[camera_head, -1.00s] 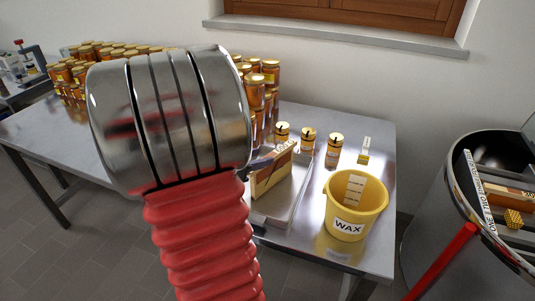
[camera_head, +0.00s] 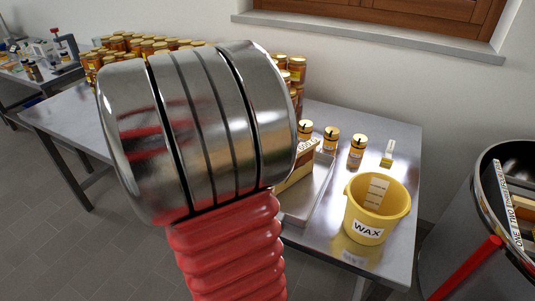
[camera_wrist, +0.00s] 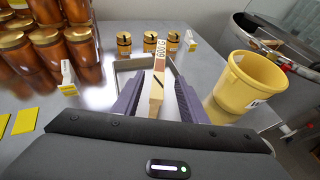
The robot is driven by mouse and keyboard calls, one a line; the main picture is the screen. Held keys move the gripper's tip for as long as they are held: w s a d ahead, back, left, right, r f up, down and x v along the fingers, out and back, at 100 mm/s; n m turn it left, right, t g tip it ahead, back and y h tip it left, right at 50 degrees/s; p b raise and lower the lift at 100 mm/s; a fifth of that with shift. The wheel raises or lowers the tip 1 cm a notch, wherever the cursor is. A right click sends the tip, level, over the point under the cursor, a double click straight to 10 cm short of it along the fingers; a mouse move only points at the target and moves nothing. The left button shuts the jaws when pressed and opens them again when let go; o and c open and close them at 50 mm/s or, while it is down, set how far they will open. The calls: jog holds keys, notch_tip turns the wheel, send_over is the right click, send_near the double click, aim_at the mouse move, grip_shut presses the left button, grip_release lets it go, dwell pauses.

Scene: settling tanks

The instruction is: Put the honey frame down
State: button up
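The honey frame (camera_wrist: 157,86), a pale wooden bar with a lettered top, stands upright in the shallow metal tray (camera_wrist: 122,64) on the steel table. In the head view the honey frame (camera_head: 297,174) is partly hidden by my arm. My gripper (camera_wrist: 157,68) has one purple-grey finger on each side of the frame. Strips of space show between the fingers and the wood, so it looks open around the frame. The frame's lower edge and its contact with the tray are hard to make out.
A yellow WAX bucket (camera_head: 368,229) stands right of the tray. Several small jars (camera_head: 331,139) and a yellow-based card (camera_head: 388,153) stand behind it. Stacked honey jars (camera_wrist: 57,48) crowd the left. A round metal drum (camera_head: 505,170) is beyond the table's right edge.

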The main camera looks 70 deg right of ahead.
dwell(0.4)
jog(key=w+a+r+m+t+y, duration=0.1)
jog(key=w+a+m+t+y, duration=0.3)
jog(key=a, duration=1)
jog(key=w+a+r+m+t+y, duration=0.2)
jog(key=w+a+m+t+y, duration=0.2)
jog(key=a, duration=1.1)
jog(key=w+a+r+m+t+y, duration=0.1)
jog(key=w+a+m+t+y, duration=0.3)
jog(key=a, duration=1.1)
jog(key=shift+a+r, duration=0.15)
jog(key=shift+r, duration=0.05)
